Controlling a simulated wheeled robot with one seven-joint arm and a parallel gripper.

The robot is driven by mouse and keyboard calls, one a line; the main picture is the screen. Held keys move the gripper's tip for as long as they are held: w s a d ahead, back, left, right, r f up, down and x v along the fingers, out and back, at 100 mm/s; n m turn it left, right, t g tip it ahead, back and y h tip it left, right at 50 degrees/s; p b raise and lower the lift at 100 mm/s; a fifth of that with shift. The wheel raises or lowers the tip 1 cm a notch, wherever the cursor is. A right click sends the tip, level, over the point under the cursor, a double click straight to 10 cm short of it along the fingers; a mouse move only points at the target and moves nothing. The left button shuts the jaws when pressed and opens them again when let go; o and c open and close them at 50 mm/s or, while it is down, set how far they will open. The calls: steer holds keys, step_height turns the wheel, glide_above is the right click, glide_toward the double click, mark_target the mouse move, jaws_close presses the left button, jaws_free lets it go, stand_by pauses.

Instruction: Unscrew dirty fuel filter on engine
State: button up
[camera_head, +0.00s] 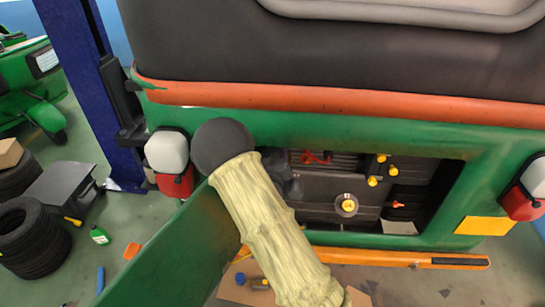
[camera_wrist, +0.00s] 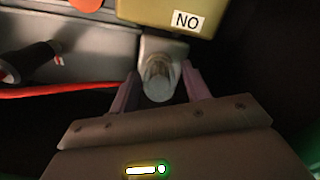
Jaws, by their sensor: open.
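A short grey cylinder (camera_wrist: 158,82), which looks like the fuel filter, hangs from a pale grey mount (camera_wrist: 165,47) in the wrist view. My gripper (camera_wrist: 160,76) is open, with one purplish finger on each side of the cylinder. A narrow gap seems to show on each side; contact cannot be made out. How dirty the cylinder is cannot be told in the dim light. In the head view my arm reaches to the open engine bay (camera_head: 325,212) of the green rickshaw, and my gripper and the filter cannot be made out there.
A yellowish box labelled "NO" (camera_wrist: 187,20) is just above the mount. A red cable (camera_wrist: 60,92) runs at the left. In the head view, a green panel (camera_head: 165,255) stands open left of the bay, several yellow caps are inside, and an orange bar (camera_head: 400,257) crosses below.

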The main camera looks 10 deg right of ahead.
steer(key=m+b, duration=0.4)
steer(key=b, duration=0.1)
steer(key=m+b, duration=0.2)
steer(key=shift+f+m, duration=0.3)
steer(key=m+b, duration=0.2)
steer(key=b, duration=0.2)
steer(key=shift+m, duration=0.4)
steer(key=shift+r+m+b, duration=0.25)
steer(key=shift+m+b, duration=0.55)
steer(key=shift+b, duration=0.1)
steer(key=c, duration=0.8)
steer(key=n+p, duration=0.1)
steer(key=n, duration=0.2)
steer(key=shift+r, duration=0.1)
steer(key=shift+a+n, duration=0.1)
steer(key=shift+n, duration=0.4)
